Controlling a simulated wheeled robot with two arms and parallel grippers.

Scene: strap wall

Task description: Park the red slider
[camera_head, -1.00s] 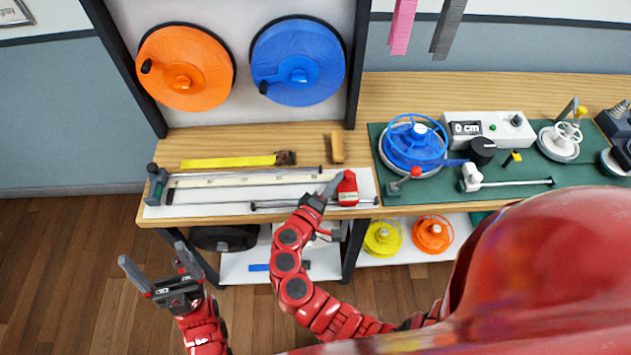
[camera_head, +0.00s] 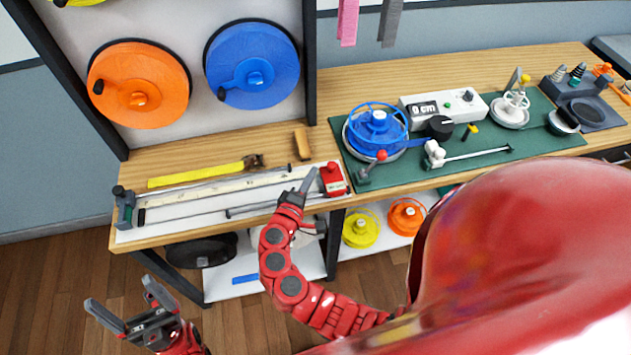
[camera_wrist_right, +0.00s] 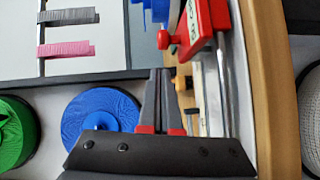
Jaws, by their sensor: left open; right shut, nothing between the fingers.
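The red slider (camera_head: 334,180) sits at the right end of the metal rail (camera_head: 235,183) on the white board (camera_head: 128,236). It also shows at the top of the right wrist view (camera_wrist_right: 203,28). My right gripper (camera_head: 311,180) is shut and empty, just left of the slider, with a small gap between them. Its closed fingers show in the right wrist view (camera_wrist_right: 160,75), apart from the slider. My left gripper (camera_head: 119,305) is open and empty, low at the left, in front of the bench and away from the board.
A yellow strap (camera_head: 195,174) and a wooden block (camera_head: 302,143) lie behind the board. A green mat (camera_head: 540,143) with a blue reel (camera_head: 377,130) and a display box (camera_head: 445,103) is to the right. Orange (camera_head: 137,85) and blue (camera_head: 252,65) spools hang behind.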

